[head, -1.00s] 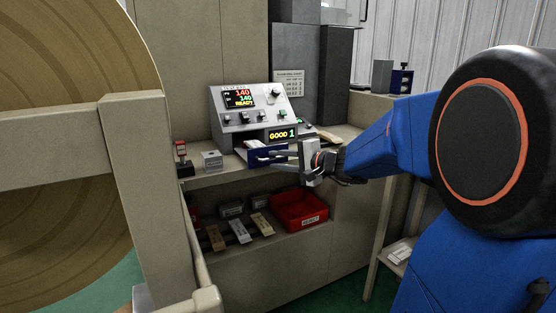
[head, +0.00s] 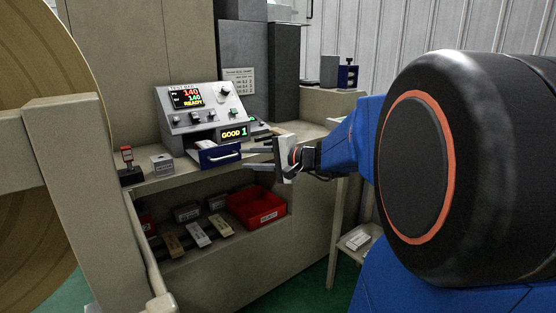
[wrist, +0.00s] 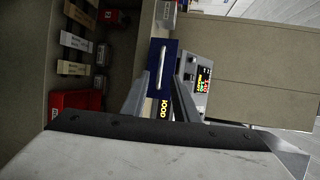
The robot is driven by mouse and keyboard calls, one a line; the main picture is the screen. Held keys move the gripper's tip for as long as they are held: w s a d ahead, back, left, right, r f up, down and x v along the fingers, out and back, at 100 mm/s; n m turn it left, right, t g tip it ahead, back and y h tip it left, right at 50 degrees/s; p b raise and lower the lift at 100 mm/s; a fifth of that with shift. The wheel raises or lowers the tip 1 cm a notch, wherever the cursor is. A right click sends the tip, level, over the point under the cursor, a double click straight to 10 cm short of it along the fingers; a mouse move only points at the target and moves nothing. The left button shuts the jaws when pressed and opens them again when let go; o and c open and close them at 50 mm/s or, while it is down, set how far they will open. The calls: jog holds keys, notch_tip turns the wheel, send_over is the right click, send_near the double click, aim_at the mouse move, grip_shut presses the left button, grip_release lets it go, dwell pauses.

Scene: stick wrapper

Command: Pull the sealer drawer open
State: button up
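The sealer (head: 205,108) is a grey machine on the bench with a lit display. Its blue drawer (head: 206,160) stands out from under the front panel, with a pale part of its inside showing above the front. The drawer has a silver bar handle (head: 224,157). In the wrist view the blue drawer front (wrist: 154,48) and its upright handle (wrist: 160,66) lie ahead, between the lines of my fingers. My gripper (head: 245,159) is open and empty, just right of the handle and apart from it. It also shows in the wrist view (wrist: 161,78).
A red bin (head: 257,207) and several labelled blocks (head: 198,233) sit on the shelf below. A small grey box (head: 163,163) and a red-topped stamp (head: 129,165) stand left of the sealer. A large roll (head: 35,215) and frame post fill the left side.

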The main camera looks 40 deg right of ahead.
jog(key=v, duration=0.9)
jog(key=shift+s, duration=0.3)
jog(key=shift+d, duration=0.1)
jog(key=s+a+f+n+g, duration=0.3)
jog(key=s+a+f+g, duration=0.15)
jog(key=a, duration=0.25)
jog(key=s+a+f+n+g, duration=0.35)
jog(key=a+f, duration=0.25)
jog(key=a, duration=0.2)
jog(key=s+d+f+n+g+h, duration=0.1)
jog(key=s+f+n+h, duration=0.5)
jog(key=s, duration=0.5)
jog(key=shift+s+f+n+g+h, duration=0.2)
jog(key=shift+f+n+g+h, duration=0.1)
jog(key=shift+f+n, duration=0.55)
